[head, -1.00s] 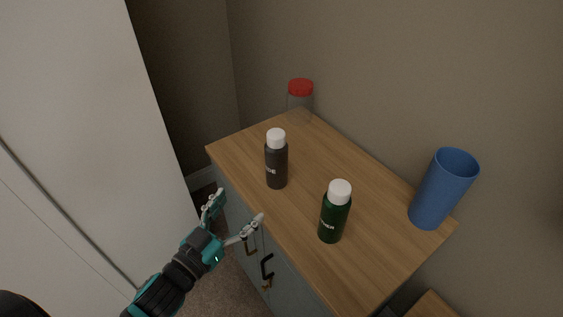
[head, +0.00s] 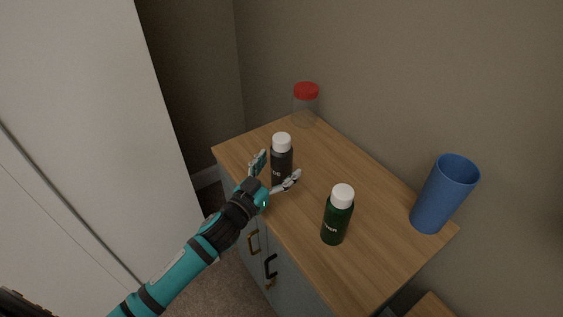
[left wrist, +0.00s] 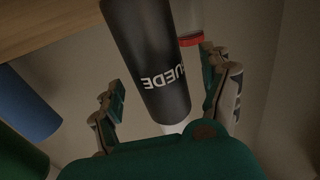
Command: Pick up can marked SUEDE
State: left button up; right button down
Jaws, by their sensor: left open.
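The can marked SUEDE (head: 281,158) is dark with a white cap and stands upright on the wooden cabinet top. In the left wrist view the can (left wrist: 148,50) shows the word SUEDE and lies between the two fingers. My left gripper (head: 276,171) is open, one finger at each side of the can. In the left wrist view a gap shows between the can and the left finger of the gripper (left wrist: 165,95). The right gripper is not in view.
A green can with a white cap (head: 337,215) stands nearer on the cabinet top (head: 372,258). A blue cup (head: 443,195) is at the right edge. A clear jar with a red lid (head: 306,105) stands behind the SUEDE can. The wall runs along the back.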

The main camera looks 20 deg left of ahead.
pick_arm(q)
jog(key=shift+x, duration=1.05)
jog(key=c, duration=1.5)
jog(key=shift+o, duration=0.2)
